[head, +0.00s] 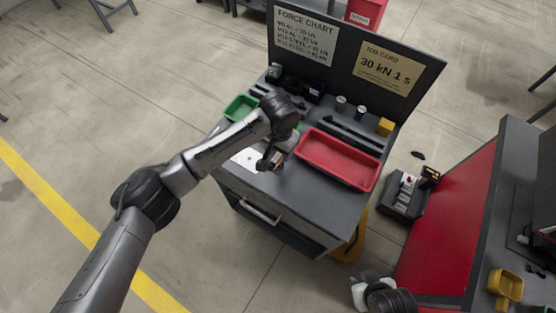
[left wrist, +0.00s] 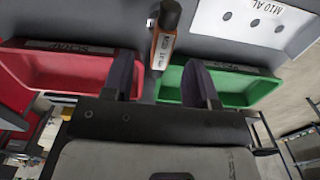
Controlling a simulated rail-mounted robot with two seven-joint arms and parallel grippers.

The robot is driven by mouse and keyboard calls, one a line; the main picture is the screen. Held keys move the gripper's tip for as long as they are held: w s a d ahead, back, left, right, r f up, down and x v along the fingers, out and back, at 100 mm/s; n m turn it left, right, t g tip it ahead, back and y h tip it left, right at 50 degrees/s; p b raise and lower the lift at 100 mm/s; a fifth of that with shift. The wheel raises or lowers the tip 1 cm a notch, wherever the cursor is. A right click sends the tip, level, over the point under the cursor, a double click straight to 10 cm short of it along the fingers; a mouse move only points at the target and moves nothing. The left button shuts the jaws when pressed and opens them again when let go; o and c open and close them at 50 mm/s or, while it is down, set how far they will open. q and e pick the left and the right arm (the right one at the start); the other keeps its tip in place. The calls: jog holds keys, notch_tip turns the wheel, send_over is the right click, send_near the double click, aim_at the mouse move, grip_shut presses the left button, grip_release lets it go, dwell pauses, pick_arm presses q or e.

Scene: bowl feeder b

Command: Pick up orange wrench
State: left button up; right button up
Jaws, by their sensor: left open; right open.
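The orange wrench (left wrist: 162,48) has a dark head and a white label. In the left wrist view it lies in front of my left gripper (left wrist: 161,72), between the lines of its two open fingers, with no visible grip on it. In the head view my left gripper (head: 272,163) is over the front of the grey workbench (head: 318,208), and a small orange patch of the wrench (head: 278,157) shows beside it, mostly hidden by the gripper. My right gripper (head: 372,280) is at the bottom edge of the head view, away from the bench; its fingers are hard to make out.
A red tray (head: 338,160) lies right of my left gripper, a green tray (head: 241,107) behind-left. A white card with holes (head: 245,159) lies on the bench. An upright board (head: 350,62) closes the back. A red-sided bench (head: 450,225) stands at right.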

aim_at(278, 155)
pick_arm(q)
jog(key=shift+a+f, duration=0.1)
jog(key=shift+f, duration=0.35)
jog(key=shift+f+b, duration=0.75)
jog(key=shift+f, duration=1.6)
grip_shut()
